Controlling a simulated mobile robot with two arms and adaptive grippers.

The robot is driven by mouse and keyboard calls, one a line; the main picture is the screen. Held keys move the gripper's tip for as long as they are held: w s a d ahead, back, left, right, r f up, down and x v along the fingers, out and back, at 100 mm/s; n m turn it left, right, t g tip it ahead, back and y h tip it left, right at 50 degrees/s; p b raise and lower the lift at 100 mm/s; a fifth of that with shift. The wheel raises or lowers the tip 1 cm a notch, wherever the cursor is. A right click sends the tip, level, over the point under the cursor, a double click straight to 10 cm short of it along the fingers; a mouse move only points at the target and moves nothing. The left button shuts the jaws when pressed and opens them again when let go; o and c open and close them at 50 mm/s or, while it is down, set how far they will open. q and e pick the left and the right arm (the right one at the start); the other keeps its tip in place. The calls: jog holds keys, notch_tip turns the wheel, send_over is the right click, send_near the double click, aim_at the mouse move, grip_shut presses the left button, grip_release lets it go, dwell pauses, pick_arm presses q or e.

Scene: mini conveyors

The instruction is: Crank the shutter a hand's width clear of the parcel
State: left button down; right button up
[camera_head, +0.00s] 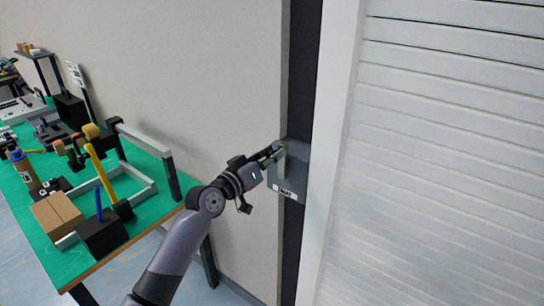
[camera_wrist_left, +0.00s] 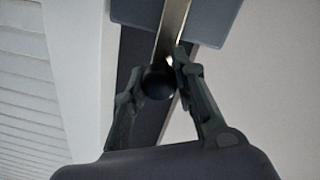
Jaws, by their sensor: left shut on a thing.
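The white slatted shutter (camera_head: 450,150) fills the right of the head view and shows at the left of the wrist view (camera_wrist_left: 28,90); its lower edge is out of view. A grey crank box (camera_head: 291,190) with a small label is mounted on the dark post beside the shutter frame. A pale metal crank arm (camera_wrist_left: 172,28) with a dark round knob (camera_wrist_left: 157,82) comes off the box. My left gripper (camera_head: 276,155) is shut on the knob, one finger on each side, in the wrist view (camera_wrist_left: 160,78). No parcel shows by the shutter. My right gripper is out of view.
A green-topped workbench (camera_head: 75,262) stands at left with a brown cardboard box (camera_head: 57,216), a brown bottle (camera_head: 25,170), a yellow-handled tool (camera_head: 100,172) and a grey frame. A plain beige wall (camera_head: 220,75) lies behind my left arm. The air before the shutter is clear.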

aim_at(282, 163)
pick_arm(q)
jog(key=shift+d, duration=0.1)
dwell(0.5)
jog(key=shift+s+d+f+m+b, duration=0.15)
jog(key=shift+s+d+m+b, duration=0.3)
jog(key=shift+m, duration=0.45)
jog(key=m, duration=0.1)
jog(key=s+d+m+b, duration=0.1)
jog(key=shift+d+f+m, duration=0.2)
jog(key=shift+f+m, duration=0.1)
jog(key=s+d+f+m+y+b, duration=0.1)
jog(key=s+d+f+m+b, duration=0.2)
jog(key=f+m, duration=0.5)
jog(key=shift+d+f+m, duration=0.4)
jog(key=shift+d+m, duration=0.35)
jog(key=shift+m, duration=2.35)
jog(key=shift+s+b, duration=0.1)
jog(key=shift+b, duration=0.2)
jog(key=c, duration=1.3)
grip_release()
